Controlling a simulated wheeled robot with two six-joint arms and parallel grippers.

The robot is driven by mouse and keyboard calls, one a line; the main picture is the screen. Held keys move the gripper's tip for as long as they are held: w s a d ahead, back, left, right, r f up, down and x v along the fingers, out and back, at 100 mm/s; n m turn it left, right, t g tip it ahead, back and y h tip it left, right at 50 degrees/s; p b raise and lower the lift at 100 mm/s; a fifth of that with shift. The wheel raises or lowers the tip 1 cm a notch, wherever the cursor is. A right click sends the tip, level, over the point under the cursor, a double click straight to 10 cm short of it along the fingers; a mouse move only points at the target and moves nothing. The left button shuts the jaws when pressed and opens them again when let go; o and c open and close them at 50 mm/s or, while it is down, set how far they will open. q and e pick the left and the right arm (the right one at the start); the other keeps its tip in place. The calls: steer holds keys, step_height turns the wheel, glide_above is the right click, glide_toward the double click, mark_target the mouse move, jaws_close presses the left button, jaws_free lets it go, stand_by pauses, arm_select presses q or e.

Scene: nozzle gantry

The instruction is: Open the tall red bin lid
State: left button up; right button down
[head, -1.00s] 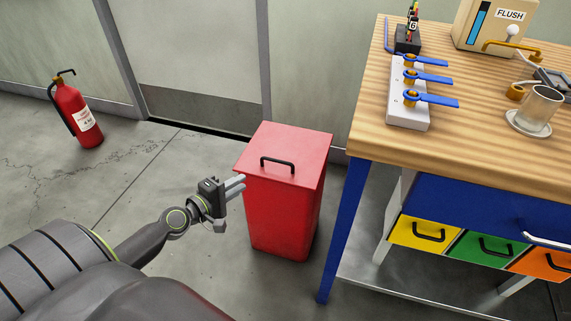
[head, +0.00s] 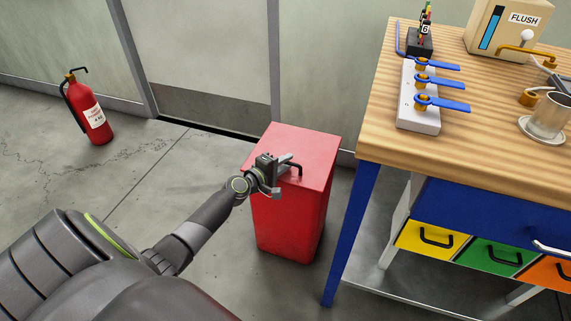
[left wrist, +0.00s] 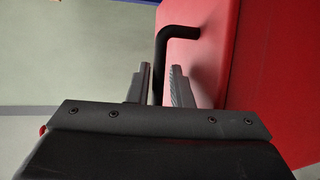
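The tall red bin (head: 290,225) stands on the floor left of the workbench, and its red lid (head: 308,145) lies flat and closed on top. The lid's black handle (head: 297,168) is partly hidden by my left gripper (head: 283,175), which is at the lid's near left part. In the left wrist view, the two fingers of my left gripper (left wrist: 160,82) are apart, with the black handle (left wrist: 159,65) between them. A small gap shows between the handle and the right-hand finger. My right gripper is not in view.
A wooden-topped workbench (head: 390,150) with a blue leg (head: 352,235) stands close on the bin's right. A fire extinguisher (head: 92,110) stands by the wall at far left. The floor left of the bin is clear.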

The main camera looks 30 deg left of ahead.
arm_select(q)
steer(key=shift+w, duration=0.2)
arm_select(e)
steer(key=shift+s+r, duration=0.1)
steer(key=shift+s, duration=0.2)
arm_select(q)
jaws_close()
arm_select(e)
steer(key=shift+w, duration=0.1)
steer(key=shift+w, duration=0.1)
arm_select(q)
steer(key=shift+r, duration=0.1)
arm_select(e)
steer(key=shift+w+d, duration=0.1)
